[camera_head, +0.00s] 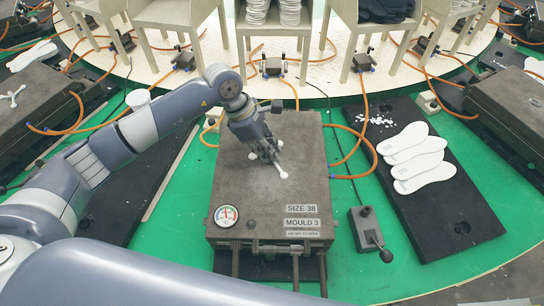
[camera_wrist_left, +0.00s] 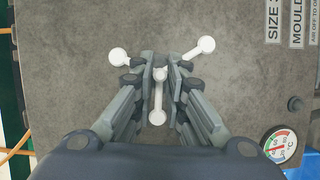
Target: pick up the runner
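The runner (camera_head: 283,174) is a small white three-armed piece with round ends. It lies on, or very close to, the top of the grey mould (camera_head: 240,185), which bears plates reading SIZE 38 and MOULD 3. My left gripper (camera_head: 271,155) points down at it from above. In the left wrist view, the runner (camera_wrist_left: 157,105) spreads out on both sides and below the fingertips (camera_wrist_left: 160,68). The fingers are close together on either side of its middle and look shut on it. The fingers hide part of its centre. My right gripper is not in view.
A gauge (camera_head: 226,215) sits on the mould's front left corner. A lever box (camera_head: 365,229) stands to the right. White insoles (camera_head: 414,157) lie on a black board (camera_head: 440,205) beyond it. Orange hoses (camera_head: 350,135) curve beside the mould. Chairs with stacks stand behind.

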